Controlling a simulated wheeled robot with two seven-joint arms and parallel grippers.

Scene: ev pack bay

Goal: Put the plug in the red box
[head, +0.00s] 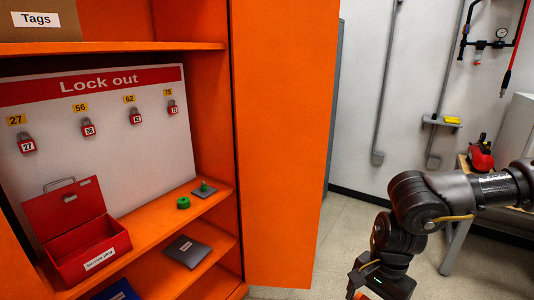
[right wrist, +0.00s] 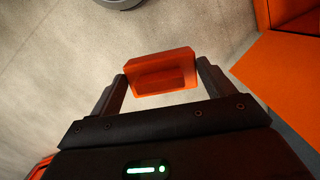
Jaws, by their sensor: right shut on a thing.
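The red box (head: 92,252) stands on the cabinet's middle shelf at the left of the head view. Its lid is raised and its front label seems to read "Service plug". My right gripper (head: 378,284) is at the bottom edge of the head view, outside the cabinet and well to the right of the box. In the right wrist view its two fingers are shut on an orange block, the plug (right wrist: 160,74), held above the pale floor. My left gripper is not in view.
The orange cabinet door (head: 284,140) stands between my right arm and the shelves. Red padlocks hang on the lock out board (head: 150,155). A dark grey flat object (head: 187,251) lies below.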

